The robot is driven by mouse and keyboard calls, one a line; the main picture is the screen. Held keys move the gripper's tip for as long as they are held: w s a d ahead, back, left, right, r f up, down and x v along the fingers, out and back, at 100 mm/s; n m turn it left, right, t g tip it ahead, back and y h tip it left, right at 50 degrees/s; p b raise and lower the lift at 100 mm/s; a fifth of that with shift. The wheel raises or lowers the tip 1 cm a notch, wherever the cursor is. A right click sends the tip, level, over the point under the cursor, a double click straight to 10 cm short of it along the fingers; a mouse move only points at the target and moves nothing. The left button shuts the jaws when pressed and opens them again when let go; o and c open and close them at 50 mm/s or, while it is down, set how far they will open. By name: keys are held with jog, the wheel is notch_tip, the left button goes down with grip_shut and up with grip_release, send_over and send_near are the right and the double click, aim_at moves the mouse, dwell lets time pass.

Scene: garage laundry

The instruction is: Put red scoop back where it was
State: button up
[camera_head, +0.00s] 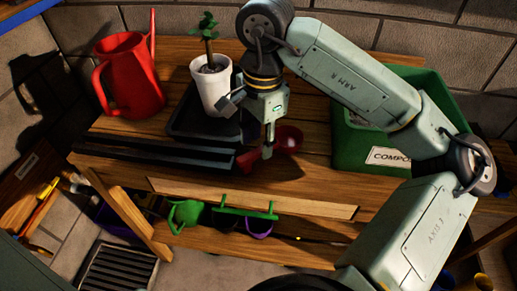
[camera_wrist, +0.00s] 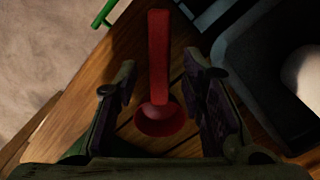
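The red scoop (camera_head: 289,138) lies on the wooden workbench (camera_head: 310,180), between the black tray and the green compost bin. In the wrist view the scoop (camera_wrist: 158,118) has its round bowl near me and its straight handle pointing up the picture. My gripper (camera_head: 267,146) is low over the bench at the scoop, hiding part of it in the head view. In the wrist view my gripper's two fingers (camera_wrist: 170,90) are spread on either side of the scoop, with visible gaps to it. A green rack (camera_head: 245,212) with green and purple tools hangs below the bench's front edge.
A white potted plant (camera_head: 211,88) stands on a black tray (camera_head: 185,128) left of my gripper. A red watering can (camera_head: 130,80) stands further left. The green compost bin (camera_head: 350,150) stands to the right, under my arm.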

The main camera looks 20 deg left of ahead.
aim_at(260, 150)
notch_tip(260, 150, up, 8)
jog(key=shift+d+r+b, duration=0.15)
jog(key=shift+r+b, duration=0.1)
jog(key=shift+b, duration=0.15)
